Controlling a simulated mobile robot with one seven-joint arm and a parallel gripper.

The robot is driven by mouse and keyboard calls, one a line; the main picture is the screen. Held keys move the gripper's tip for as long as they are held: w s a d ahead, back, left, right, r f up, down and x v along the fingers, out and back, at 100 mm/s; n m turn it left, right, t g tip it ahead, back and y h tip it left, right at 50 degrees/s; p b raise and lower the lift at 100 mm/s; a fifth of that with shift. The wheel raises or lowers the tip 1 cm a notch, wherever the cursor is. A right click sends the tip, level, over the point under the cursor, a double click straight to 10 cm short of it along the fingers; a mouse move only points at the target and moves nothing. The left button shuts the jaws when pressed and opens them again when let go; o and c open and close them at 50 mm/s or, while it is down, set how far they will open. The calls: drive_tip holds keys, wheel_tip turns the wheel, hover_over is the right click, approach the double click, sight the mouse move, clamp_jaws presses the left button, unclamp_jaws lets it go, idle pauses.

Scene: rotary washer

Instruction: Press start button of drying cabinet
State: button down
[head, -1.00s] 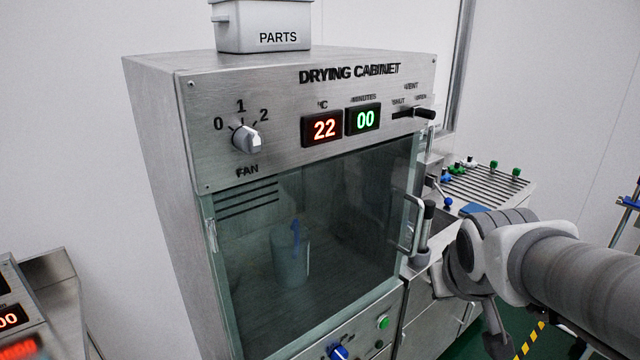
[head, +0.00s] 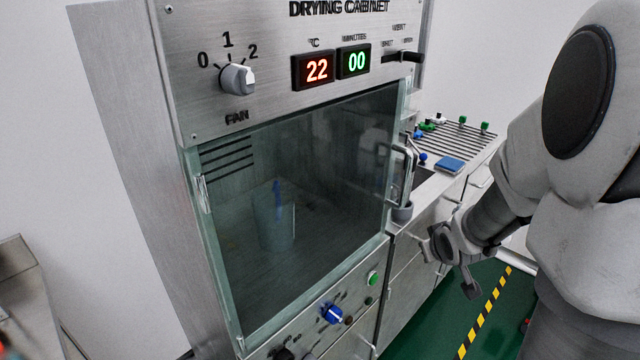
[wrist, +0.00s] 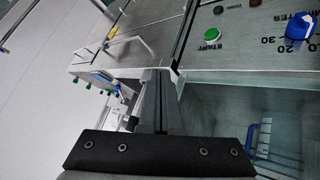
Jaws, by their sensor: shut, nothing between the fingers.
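The drying cabinet (head: 130,150) stands at the left of the head view, its glass door (head: 300,190) shut. The green start button (head: 373,278) is on the lower panel under the door, right of a blue knob (head: 332,313). In the wrist view the green button (wrist: 212,34), labelled START, is at upper right, with the blue minutes knob (wrist: 299,27) beyond it. My gripper (wrist: 158,75) is shut and empty, apart from the button in the picture. In the head view my gripper (head: 430,247) is small, right of the panel and the button.
The door handle (head: 402,172) sticks out at the door's right edge, above my gripper. A counter with a sink and drain rack (head: 455,143) stands right of the cabinet. Green floor (head: 440,310) with a yellow-black stripe lies open at lower right.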

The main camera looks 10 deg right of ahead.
sight(374, 280)
wheel_tip(374, 280, down, 20)
drive_tip(key=t+y+b, duration=0.2)
drive_tip(key=y+b, duration=0.1)
drive_tip(key=y, duration=0.1)
drive_tip(key=shift+w+d+t+b, duration=0.25)
drive_tip(key=shift+d+t+b, duration=0.05)
drive_tip(key=shift+d, duration=0.05)
drive_tip(key=w+a, duration=0.5)
drive_tip(key=w, duration=0.2)
drive_tip(key=shift+a+b, duration=0.2)
drive_tip(key=shift+b, duration=0.2)
drive_tip(key=shift+w, duration=0.1)
idle(1.5)
drive_tip(key=shift+w+a, duration=0.2)
drive_tip(key=shift+a, duration=0.05)
